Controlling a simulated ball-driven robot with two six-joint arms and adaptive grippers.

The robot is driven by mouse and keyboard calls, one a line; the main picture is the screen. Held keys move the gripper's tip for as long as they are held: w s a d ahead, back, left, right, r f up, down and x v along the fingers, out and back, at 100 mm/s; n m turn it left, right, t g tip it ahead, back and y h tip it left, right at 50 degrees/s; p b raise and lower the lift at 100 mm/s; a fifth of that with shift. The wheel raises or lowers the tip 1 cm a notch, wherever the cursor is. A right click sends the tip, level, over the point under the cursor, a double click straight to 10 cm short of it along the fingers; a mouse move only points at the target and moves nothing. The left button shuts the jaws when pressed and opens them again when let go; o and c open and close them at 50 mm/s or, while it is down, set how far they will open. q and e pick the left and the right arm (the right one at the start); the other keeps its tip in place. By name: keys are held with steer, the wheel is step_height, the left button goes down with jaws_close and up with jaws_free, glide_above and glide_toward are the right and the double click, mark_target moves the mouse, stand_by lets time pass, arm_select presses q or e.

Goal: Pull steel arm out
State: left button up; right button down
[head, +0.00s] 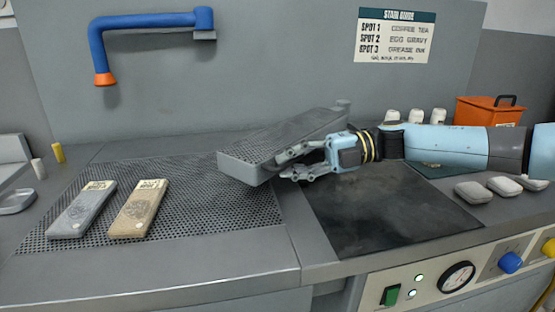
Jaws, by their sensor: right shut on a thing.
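The steel arm (270,139) is a long grey block with a perforated top. Its back end is by a small post (342,106), and its front end points toward the front left, above the perforated board (220,212). My right gripper (283,166) comes in from the right and is shut on the steel arm's right side near the front end. The fingers hide part of that side. My left gripper is not in view.
Two labelled pads, one grey (82,210) and one tan (140,209), lie on the board at left. A dark flat panel (390,210) is to the right. A blue spout (140,22) hangs on the back wall. An orange box (488,111) stands at the right.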

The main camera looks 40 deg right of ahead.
steer(key=shift+r, duration=0.15)
steer(key=c, duration=1.4)
jaws_free()
steer(key=shift+s+d, duration=0.3)
steer(key=shift+s, duration=0.25)
steer(key=shift+w+a, duration=0.1)
steer(key=shift+w, duration=0.1)
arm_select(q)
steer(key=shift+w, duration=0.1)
arm_select(e)
steer(key=v, duration=1.2)
